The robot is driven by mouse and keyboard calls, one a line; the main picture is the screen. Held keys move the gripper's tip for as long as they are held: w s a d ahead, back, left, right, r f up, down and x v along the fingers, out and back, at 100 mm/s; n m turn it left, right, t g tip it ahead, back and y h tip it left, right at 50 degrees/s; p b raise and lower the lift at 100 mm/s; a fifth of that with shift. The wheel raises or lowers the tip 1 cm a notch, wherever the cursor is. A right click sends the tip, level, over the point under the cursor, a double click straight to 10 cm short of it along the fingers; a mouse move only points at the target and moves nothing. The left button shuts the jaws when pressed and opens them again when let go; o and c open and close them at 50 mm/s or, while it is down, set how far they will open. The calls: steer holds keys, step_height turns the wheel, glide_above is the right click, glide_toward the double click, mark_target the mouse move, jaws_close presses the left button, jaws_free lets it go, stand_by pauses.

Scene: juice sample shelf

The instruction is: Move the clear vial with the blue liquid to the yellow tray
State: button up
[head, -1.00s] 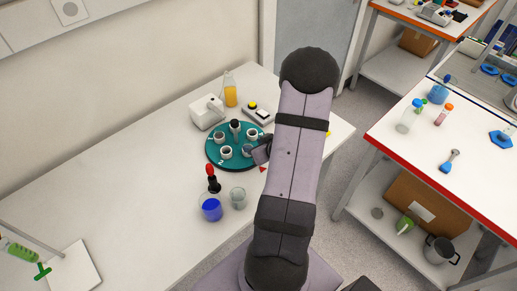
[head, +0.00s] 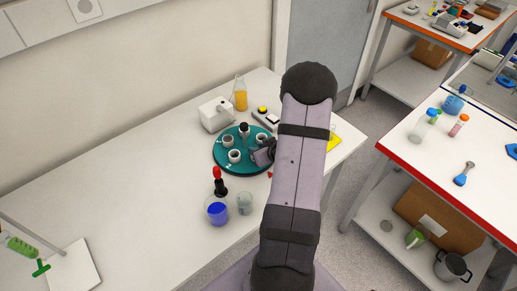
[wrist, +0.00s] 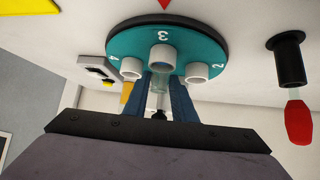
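In the head view my gripper (head: 262,154) is at the right edge of the teal round disc (head: 224,169), partly hidden by my arm. The yellow tray (head: 334,142) is mostly hidden behind my arm; a yellow corner also shows in the wrist view (wrist: 24,6).
An orange-liquid bottle (head: 240,95), a white device (head: 215,114) and a small grey instrument (head: 266,118) stand behind. The table's left is mostly clear.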

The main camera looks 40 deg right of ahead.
jaws_close()
steer(key=shift+r+p, duration=0.8)
stand_by(0.6)
steer(key=shift+r+p, duration=1.4)
steer(key=shift+r, duration=0.05)
